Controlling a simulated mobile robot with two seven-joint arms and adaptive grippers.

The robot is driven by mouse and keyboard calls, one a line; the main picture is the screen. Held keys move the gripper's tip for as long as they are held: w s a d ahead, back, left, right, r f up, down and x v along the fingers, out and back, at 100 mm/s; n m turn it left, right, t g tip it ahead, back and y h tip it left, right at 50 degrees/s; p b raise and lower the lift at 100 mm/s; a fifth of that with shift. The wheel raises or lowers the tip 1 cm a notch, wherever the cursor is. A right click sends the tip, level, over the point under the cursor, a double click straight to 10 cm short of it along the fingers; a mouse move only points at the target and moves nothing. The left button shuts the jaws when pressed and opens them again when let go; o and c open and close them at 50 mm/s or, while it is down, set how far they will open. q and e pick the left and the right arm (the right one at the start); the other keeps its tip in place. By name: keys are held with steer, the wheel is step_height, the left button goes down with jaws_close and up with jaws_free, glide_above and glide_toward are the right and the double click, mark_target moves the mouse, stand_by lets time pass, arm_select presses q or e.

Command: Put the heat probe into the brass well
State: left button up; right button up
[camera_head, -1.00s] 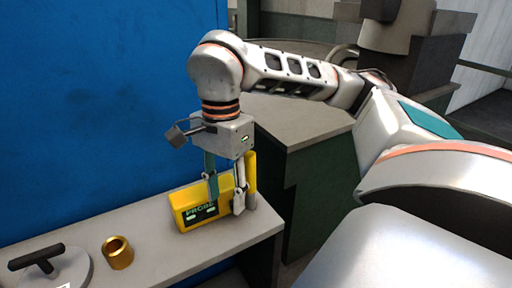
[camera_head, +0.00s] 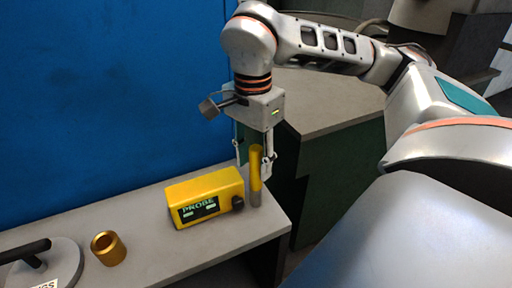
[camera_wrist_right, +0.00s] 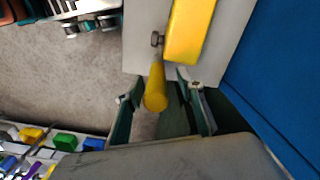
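The heat probe (camera_head: 256,178) has a yellow handle and a grey lower end. It stands upright at the right end of the bench, beside a yellow box marked PROBE (camera_head: 205,195). My right gripper (camera_head: 255,160) points down over the probe, with its fingers apart on either side of the handle's upper part. In the right wrist view the yellow handle (camera_wrist_right: 156,92) lies between the open fingers (camera_wrist_right: 160,100), with gaps on both sides. The brass well (camera_head: 108,248), a short open ring, sits on the bench to the left. My left gripper is out of view.
A round grey plate with a black handle (camera_head: 38,262) lies left of the brass well. The bench top (camera_head: 150,210) is clear between the well and the box. A blue wall (camera_head: 100,100) stands behind. Small coloured blocks (camera_wrist_right: 65,142) show low in the wrist view.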

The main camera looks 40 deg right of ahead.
mark_target(257, 175)
steer(key=f, duration=0.3)
steer(key=shift+s+d+f, duration=0.3)
steer(key=shift+d+f, duration=0.05)
steer(key=shift+f, duration=0.05)
steer(key=shift+f+b, duration=0.3)
steer(key=shift+f, duration=0.25)
jaws_close()
steer(key=shift+r, duration=0.15)
step_height(257, 175, up, 20)
steer(key=p, duration=0.4)
steer(key=shift+w, duration=0.1)
steer(key=w+a+f+n, duration=0.8)
steer(key=w+n, duration=0.1)
steer(key=n, duration=0.4)
steer(key=shift+w+f+n, duration=0.3)
steer(key=shift+w, duration=0.1)
